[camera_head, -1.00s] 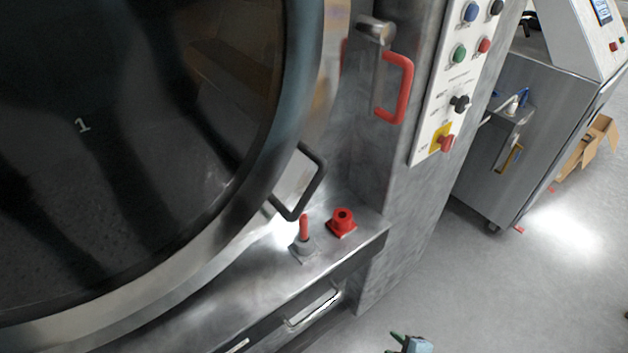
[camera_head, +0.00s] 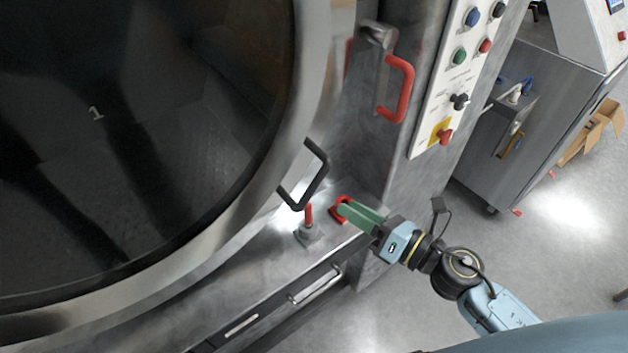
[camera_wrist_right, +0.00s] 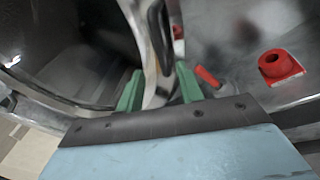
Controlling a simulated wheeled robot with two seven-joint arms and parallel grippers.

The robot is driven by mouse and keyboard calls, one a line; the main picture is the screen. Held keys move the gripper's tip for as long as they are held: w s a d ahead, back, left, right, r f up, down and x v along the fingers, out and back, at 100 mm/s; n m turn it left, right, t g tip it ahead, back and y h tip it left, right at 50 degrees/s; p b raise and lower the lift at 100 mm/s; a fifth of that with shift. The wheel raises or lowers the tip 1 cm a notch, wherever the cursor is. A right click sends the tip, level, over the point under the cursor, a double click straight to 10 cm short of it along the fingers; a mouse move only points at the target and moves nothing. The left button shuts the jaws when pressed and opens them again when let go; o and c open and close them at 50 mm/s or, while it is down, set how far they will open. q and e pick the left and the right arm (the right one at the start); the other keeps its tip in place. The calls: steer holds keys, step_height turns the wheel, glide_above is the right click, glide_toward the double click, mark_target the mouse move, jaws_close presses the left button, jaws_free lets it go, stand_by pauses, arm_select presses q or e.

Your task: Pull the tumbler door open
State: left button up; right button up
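The tumbler door (camera_head: 130,150) is a large round dark glass door with a steel rim, marked 1, and looks closed in the head view. Its black bracket handle (camera_head: 317,183) is on the rim's lower right. My right gripper (camera_head: 343,208) is to the right of and slightly below the handle, over the ledge in the picture. In the right wrist view its two green fingers (camera_wrist_right: 159,76) are spread apart with nothing held between them. The handle (camera_wrist_right: 159,40) shows there ahead of the gap, apart from the fingers. My left gripper is not in view.
A red-tipped lever (camera_head: 309,214) and a red socket (camera_wrist_right: 281,66) stand on the ledge by the handle. A red handle (camera_head: 404,90) and a button panel (camera_head: 450,95) are to the upper right. Open floor lies at lower right.

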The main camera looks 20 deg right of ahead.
mark_target(314, 191)
steer(key=p+x, duration=0.2)
steer(key=x, duration=0.8)
steer(key=shift+w+a, duration=0.1)
steer(key=shift+a, duration=0.05)
jaws_close()
